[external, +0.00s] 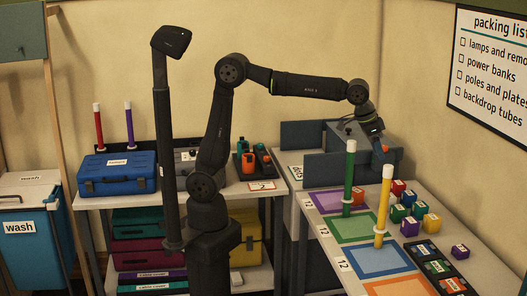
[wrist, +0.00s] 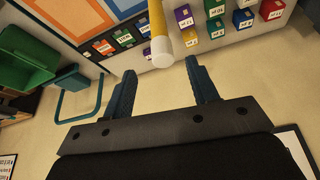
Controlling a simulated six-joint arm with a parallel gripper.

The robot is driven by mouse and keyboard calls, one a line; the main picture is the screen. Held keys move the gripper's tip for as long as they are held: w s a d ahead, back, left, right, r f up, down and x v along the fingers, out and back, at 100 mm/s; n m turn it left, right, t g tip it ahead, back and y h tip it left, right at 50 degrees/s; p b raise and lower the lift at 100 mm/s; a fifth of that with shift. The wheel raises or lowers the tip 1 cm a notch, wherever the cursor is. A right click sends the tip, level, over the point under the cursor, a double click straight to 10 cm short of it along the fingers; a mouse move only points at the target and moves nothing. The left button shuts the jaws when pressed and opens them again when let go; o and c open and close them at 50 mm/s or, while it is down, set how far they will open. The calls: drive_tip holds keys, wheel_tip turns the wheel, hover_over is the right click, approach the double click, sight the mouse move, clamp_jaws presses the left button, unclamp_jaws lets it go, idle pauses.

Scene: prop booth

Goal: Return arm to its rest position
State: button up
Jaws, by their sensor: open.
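My gripper (external: 384,158) hangs at the end of my arm over the far part of the right table, behind the upright poles in the external view. In the wrist view its two blue-grey fingers (wrist: 160,66) are spread apart and hold nothing. A yellow pole with white ends (external: 384,205) stands upright by the blue mat. Its white top also shows in the wrist view (wrist: 163,60), between the fingertips in the picture, with no visible contact. My arm is raised and bent, reaching out to the right.
A green pole (external: 349,178) stands upright near the purple and green mats. Several small coloured blocks (external: 407,198) and a dark battery tray (external: 440,268) lie beside the mats. A grey-blue panelled bin (external: 335,165) is close to my gripper. A blue case (external: 117,174) sits on the left table.

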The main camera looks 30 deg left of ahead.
sight(388, 166)
drive_tip(key=x, duration=1.2)
drive_tip(key=shift+a+f, duration=0.1)
drive_tip(key=shift+f, duration=0.05)
wheel_tip(388, 166, up, 3)
drive_tip(key=shift+r, duration=0.55)
